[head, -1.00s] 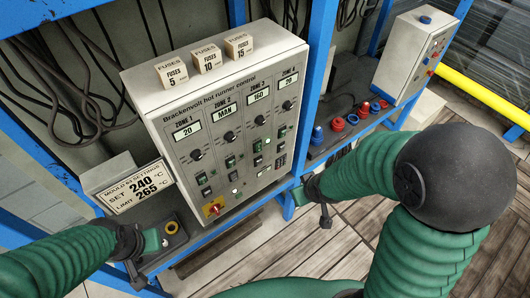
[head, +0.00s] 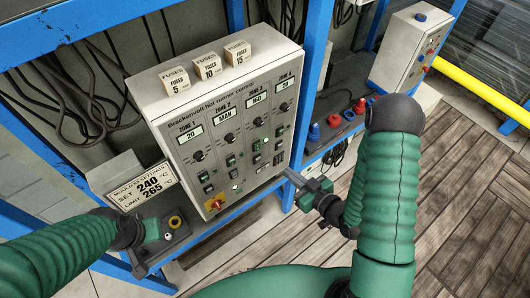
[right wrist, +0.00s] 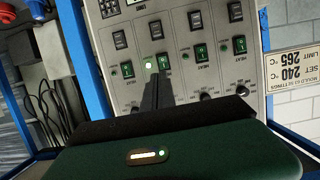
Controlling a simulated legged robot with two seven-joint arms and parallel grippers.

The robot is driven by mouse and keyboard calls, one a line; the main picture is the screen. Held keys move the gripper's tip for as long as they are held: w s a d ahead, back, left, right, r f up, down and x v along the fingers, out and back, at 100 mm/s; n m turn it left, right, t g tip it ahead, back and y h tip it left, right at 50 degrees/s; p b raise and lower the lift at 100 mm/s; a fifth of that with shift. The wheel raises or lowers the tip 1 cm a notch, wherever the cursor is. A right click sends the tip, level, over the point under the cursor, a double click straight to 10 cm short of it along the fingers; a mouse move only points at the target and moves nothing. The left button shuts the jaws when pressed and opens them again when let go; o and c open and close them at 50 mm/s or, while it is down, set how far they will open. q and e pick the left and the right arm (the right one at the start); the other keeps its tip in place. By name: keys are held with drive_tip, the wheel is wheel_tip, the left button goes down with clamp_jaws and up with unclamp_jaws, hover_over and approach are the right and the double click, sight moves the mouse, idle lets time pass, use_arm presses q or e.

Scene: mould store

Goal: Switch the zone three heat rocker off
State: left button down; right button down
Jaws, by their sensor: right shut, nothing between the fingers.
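The hot runner control box (head: 150,105) stands on the bench with its sloped panel facing me. The zone three heat rocker (head: 257,146) is green, below the zone three knob. In the right wrist view, where the panel is upside down, this rocker (right wrist: 163,63) has a bright lamp beside it. Its exact tilt is too small to tell. My right gripper (head: 288,175) is shut and empty at the panel's lower right; in the wrist view its tips (right wrist: 156,84) overlap the area by that rocker. Contact cannot be told. My left gripper (head: 142,264) is low at the left.
Similar rockers and knobs flank it for the other zones. A red and yellow switch (head: 214,204) is at the panel's lower left. Fuse blocks (head: 207,67) stand on top. A settings card (head: 146,186) is left. A blue post (head: 312,90) rises close right of the box.

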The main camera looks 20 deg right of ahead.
approach(257, 147)
drive_tip(key=w+a+f, duration=0.1)
drive_tip(key=w+f, duration=0.3)
drive_tip(key=w, duration=0.2)
idle(0.3)
drive_tip(key=shift+f, duration=0.1)
